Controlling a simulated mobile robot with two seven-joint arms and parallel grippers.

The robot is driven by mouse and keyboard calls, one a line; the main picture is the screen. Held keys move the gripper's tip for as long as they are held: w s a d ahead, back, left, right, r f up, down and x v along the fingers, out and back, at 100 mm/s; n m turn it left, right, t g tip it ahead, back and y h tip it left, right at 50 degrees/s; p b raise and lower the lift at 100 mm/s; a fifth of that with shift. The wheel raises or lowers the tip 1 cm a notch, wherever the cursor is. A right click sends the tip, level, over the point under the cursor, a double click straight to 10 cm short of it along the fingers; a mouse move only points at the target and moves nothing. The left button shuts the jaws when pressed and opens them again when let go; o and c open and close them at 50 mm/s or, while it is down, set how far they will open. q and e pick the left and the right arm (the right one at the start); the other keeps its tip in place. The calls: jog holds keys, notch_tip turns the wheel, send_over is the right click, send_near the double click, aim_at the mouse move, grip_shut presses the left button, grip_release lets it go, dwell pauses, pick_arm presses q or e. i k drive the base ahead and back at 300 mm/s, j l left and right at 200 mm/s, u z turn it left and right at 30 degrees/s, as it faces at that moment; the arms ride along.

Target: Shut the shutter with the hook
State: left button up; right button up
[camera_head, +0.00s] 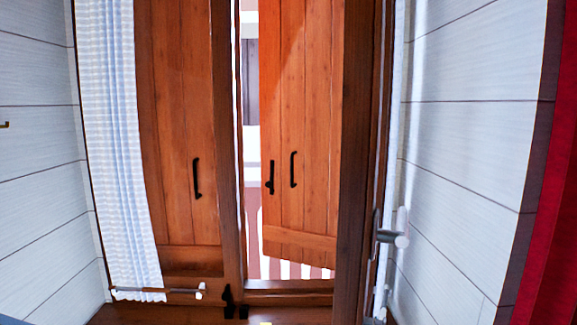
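Two brown wooden shutters fill the window opening. The left shutter (176,120) fills its side of the frame and has a black handle (196,178). The right shutter (310,110) stands ajar: a bright gap shows along its left edge, and its slanted bottom edge hangs above the sill with the outside visible below. It carries a black pull handle (293,170). A small black fitting (270,177), which looks like the hook, is at its free edge.
A wooden post (231,150) divides the opening. An opened window pane's edge with a grey handle (388,235) stands at the right. A white curtain (112,130) hangs left, and a red curtain (552,200) far right.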

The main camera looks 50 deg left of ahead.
aim_at(301, 42)
jog(key=i+j, duration=0.1)
jog(key=j, duration=0.3)
jog(key=i+j, duration=0.1)
jog(key=j, duration=0.7)
jog(key=i, duration=0.05)
